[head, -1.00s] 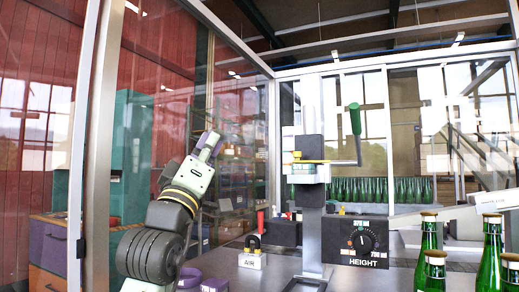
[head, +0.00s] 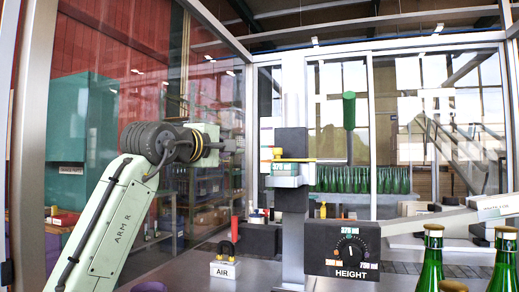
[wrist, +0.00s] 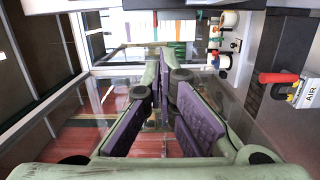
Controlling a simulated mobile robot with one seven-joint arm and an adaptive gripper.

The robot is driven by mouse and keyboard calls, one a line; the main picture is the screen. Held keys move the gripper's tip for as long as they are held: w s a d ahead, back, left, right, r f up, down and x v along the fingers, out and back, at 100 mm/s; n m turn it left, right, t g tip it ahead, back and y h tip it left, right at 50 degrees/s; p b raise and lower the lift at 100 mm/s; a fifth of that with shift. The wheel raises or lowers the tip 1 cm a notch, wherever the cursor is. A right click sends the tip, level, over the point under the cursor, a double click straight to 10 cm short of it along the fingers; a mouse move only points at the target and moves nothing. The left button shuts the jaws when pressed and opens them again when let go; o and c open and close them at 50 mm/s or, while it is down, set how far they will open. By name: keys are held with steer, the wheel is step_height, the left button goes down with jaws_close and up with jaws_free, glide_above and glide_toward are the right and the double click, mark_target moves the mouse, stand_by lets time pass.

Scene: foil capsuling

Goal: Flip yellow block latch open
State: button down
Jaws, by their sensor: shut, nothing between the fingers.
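A flat yellow latch piece (head: 295,160) sits on the dark block (head: 291,143) of the steel column, above a pale block showing a number. The wrist view shows the purple-padded fingers (wrist: 168,82) shut and empty. I cannot make out the yellow latch in that view.
A HEIGHT dial box (head: 343,249) stands at the column's right. A red-handled AIR valve (head: 224,262) is low at left. Green bottles (head: 430,262) stand at front right. Glass panels enclose the area.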

steer(key=w+d+p, duration=0.4)
steer(key=w+d, duration=0.2)
steer(key=d, duration=0.1)
steer(key=shift+w+p, duration=0.25)
steer(key=shift+p, duration=0.1)
steer(key=shift+s+d, duration=0.1)
steer(key=shift+d, duration=0.05)
